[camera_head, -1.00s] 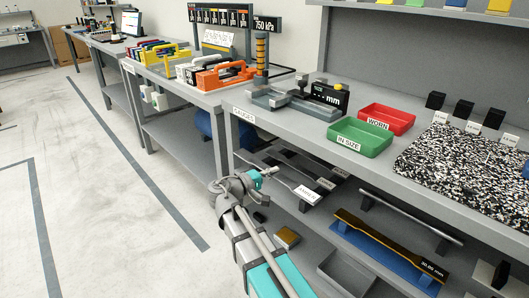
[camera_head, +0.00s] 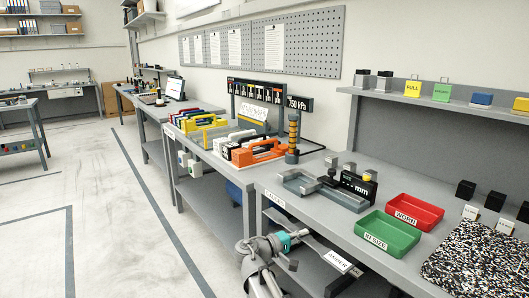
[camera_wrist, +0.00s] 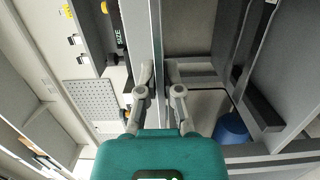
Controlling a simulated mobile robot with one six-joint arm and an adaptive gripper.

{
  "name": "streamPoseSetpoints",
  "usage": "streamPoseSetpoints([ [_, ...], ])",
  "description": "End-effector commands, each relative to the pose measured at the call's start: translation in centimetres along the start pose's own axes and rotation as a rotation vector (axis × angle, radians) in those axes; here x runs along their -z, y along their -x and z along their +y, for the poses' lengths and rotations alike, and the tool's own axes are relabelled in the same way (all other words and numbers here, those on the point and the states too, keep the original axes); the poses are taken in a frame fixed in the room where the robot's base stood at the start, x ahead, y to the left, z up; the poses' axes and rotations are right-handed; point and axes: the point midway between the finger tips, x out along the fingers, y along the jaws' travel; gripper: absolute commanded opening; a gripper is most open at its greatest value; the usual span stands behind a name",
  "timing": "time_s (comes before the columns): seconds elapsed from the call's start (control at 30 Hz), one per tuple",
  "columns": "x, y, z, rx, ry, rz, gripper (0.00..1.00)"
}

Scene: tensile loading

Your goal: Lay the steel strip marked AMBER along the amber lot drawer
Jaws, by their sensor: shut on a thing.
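A grey steel strip with a white label reading AMBER (camera_head: 338,260) is low in the head view, in front of the bench edge. The strip slopes down to the right from the jaws, held clear of the bench top. In the wrist view my gripper (camera_wrist: 158,72) has its fingers on either side of a narrow grey bar, which appears to be the strip. I cannot make out an amber lot drawer in either view.
The bench holds a green IN SIZE tray (camera_head: 387,234), a red WORN tray (camera_head: 413,211), a grey gauge fixture (camera_head: 322,191) and a speckled mat (camera_head: 478,258). Coloured tool frames (camera_head: 225,137) stand on the farther bench. The floor (camera_head: 115,210) at left is open.

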Motion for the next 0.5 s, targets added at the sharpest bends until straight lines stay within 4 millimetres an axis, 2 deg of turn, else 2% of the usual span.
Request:
streamPoseSetpoints([
  [0.03, 0.0, 0.0, 1.5, -0.002, 0.000, 0.000, 0.00],
  [0.5, 0.0, 0.0, 7.7, -0.002, 0.000, 0.000, 0.00],
])
